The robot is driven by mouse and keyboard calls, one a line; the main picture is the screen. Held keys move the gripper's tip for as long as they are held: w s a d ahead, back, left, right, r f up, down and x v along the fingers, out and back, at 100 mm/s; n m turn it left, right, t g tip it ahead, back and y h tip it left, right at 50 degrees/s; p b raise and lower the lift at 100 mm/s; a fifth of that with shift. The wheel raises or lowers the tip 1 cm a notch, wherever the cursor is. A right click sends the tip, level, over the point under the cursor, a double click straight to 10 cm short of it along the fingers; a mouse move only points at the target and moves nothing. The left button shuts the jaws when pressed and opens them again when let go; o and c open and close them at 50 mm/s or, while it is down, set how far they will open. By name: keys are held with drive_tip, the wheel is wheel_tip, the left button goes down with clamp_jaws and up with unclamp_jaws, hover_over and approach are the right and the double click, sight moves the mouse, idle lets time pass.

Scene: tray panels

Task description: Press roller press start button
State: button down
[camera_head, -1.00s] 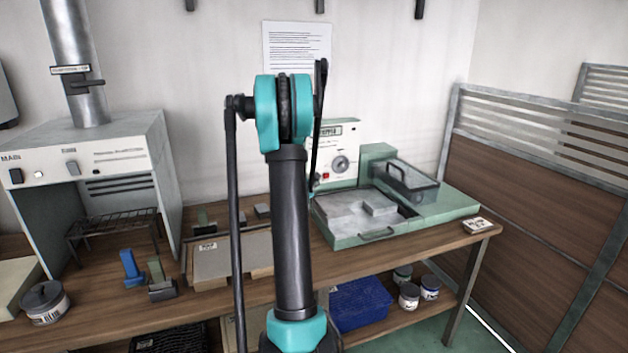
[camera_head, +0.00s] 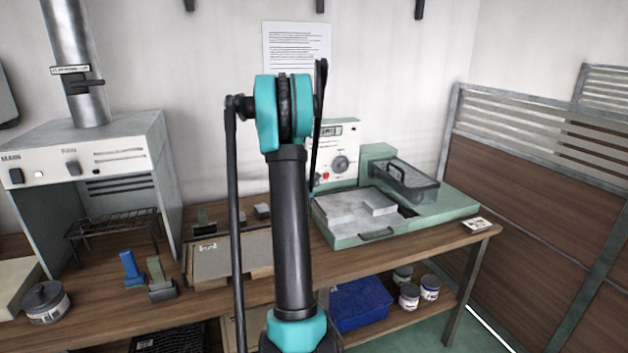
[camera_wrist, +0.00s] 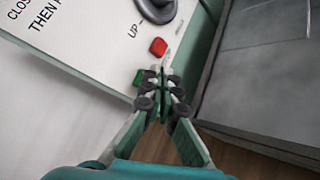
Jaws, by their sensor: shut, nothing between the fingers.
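The roller press (camera_head: 378,237) is a green machine with a white control panel on the right of the bench. The panel (camera_wrist: 95,35) fills the upper left of the wrist view, with a dark knob (camera_wrist: 156,8), a red button (camera_wrist: 158,47) and a green button (camera_wrist: 138,78). The red button also shows in the head view (camera_head: 326,176). My gripper (camera_wrist: 158,76) is shut and empty. Its tips are at the panel, just right of the green button and below the red one. They hide part of the green button. I cannot tell whether they touch it. In the head view my arm mostly hides the gripper.
A tray panel (camera_head: 235,255), a blue block (camera_head: 131,268) and a hooded unit (camera_head: 80,150) are to the left. A brown partition (camera_head: 540,210) stands right of the bench.

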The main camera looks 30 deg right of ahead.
drive_tip(key=shift+w, duration=0.1)
drive_tip(key=shift+w+d, duration=0.1)
drive_tip(key=shift+w, duration=0.2)
